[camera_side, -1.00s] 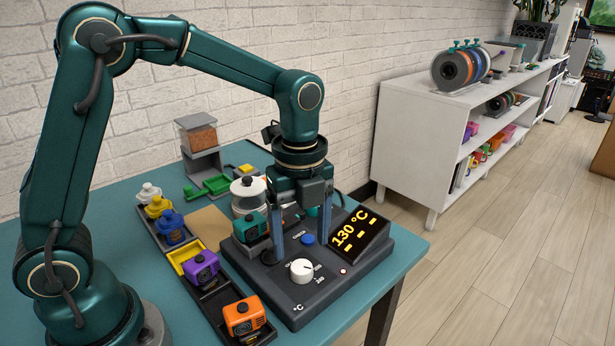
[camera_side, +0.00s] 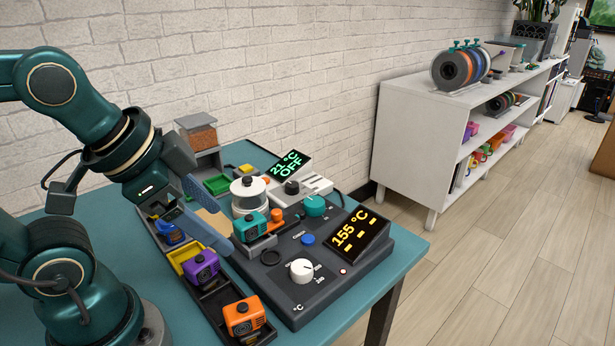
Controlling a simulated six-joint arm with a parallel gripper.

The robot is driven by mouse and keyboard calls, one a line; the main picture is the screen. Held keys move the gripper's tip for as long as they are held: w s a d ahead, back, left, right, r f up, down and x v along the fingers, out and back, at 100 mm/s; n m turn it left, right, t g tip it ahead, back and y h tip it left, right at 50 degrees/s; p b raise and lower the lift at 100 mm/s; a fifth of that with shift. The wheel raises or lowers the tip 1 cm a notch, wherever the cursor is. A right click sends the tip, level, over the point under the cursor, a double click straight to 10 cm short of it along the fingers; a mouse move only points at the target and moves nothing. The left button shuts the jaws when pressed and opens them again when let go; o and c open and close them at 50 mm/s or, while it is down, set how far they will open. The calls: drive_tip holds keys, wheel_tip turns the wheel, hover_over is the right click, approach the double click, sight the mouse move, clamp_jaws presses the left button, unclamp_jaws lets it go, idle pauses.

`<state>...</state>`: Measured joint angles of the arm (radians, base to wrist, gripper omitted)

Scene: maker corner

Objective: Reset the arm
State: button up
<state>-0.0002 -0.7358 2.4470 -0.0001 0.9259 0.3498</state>
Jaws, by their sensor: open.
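My gripper (camera_side: 207,212) is open and empty. It hangs tilted over the left side of the teal table (camera_side: 345,305), above the dark tray that holds small coloured blocks. Its fingers point down to the right and stay apart from the dark control box (camera_side: 325,285). My arm is folded back toward the left edge of the side view. The box's display (camera_side: 358,232) reads 155 °C. Its white knob (camera_side: 302,270), blue button (camera_side: 308,239) and teal knob (camera_side: 314,205) are uncovered.
An orange block (camera_side: 243,317), a purple block (camera_side: 201,266) and a blue block (camera_side: 170,231) sit in the tray. A device display behind (camera_side: 290,164) reads 21 °C OFF.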

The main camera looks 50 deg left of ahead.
drive_tip(key=n, duration=0.2)
drive_tip(key=f+n, duration=0.1)
drive_tip(key=n, duration=0.1)
drive_tip(key=shift+s, duration=0.25)
